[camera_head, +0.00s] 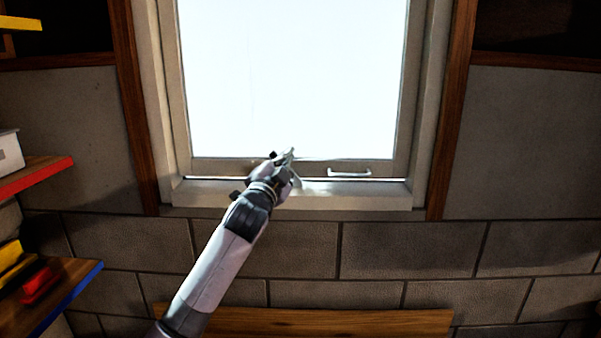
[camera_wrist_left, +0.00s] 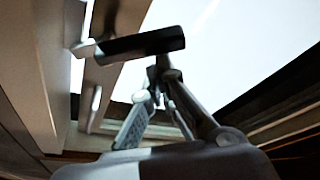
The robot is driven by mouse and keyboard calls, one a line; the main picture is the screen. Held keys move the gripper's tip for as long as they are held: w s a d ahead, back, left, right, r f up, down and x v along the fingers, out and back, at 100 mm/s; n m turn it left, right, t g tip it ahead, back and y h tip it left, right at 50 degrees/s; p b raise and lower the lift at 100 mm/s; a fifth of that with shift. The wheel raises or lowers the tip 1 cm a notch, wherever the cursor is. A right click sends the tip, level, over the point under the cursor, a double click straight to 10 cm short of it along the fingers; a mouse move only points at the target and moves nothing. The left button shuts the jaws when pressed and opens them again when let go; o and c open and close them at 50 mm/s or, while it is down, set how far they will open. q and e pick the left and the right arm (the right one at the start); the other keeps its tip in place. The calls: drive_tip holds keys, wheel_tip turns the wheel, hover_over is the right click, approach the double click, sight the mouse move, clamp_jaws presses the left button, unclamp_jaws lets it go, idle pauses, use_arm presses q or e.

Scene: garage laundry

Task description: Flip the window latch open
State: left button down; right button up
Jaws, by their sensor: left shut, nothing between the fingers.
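The window (camera_head: 290,80) is bright, in a pale frame. My left gripper (camera_head: 288,156) is at the lower edge of the glass, left of a white handle (camera_head: 349,172) on the bottom rail. In the left wrist view its fingers (camera_wrist_left: 164,68) are shut together with nothing between them. A dark bar (camera_wrist_left: 140,46) lies across the fingertips, with a small metal plate (camera_wrist_left: 83,49) at its left end by the frame. It looks like the latch lever. I cannot tell whether the fingertips touch it. In the head view, my gripper mostly hides this spot. My right gripper is out of view.
The window sill (camera_head: 330,198) lies just below the gripper. Brown wooden posts (camera_head: 452,110) flank the window. Red-edged (camera_head: 45,175) and blue-edged (camera_head: 70,285) shelves stand at the left. A wooden board (camera_head: 330,322) runs along the bottom. The right side is clear.

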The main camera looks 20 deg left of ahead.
use_arm(q)
drive_tip(key=n+y+b, duration=0.1)
drive_tip(key=n, duration=0.1)
drive_tip(key=a+f+n+b, duration=0.1)
drive_tip(key=n+b, duration=0.1)
drive_tip(key=shift+s+a+n+t+y, duration=0.2)
drive_tip(key=shift+n+t+y, duration=0.1)
drive_tip(key=shift+n+y, duration=0.1)
drive_tip(key=n+b, duration=0.1)
drive_tip(key=n+y+b, duration=0.1)
drive_tip(key=n, duration=0.1)
drive_tip(key=a+f+n+y+b, duration=0.1)
drive_tip(key=shift+s+a+n, duration=0.1)
drive_tip(key=shift+s+n, duration=0.05)
drive_tip(key=shift+n, duration=0.15)
drive_tip(key=shift+a+r+p, duration=0.1)
drive_tip(key=shift+r+p, duration=0.45)
drive_tip(key=shift+r, duration=0.1)
drive_tip(key=s+d+b, duration=0.1)
drive_tip(key=s+d, duration=0.2)
drive_tip(key=s, duration=0.6)
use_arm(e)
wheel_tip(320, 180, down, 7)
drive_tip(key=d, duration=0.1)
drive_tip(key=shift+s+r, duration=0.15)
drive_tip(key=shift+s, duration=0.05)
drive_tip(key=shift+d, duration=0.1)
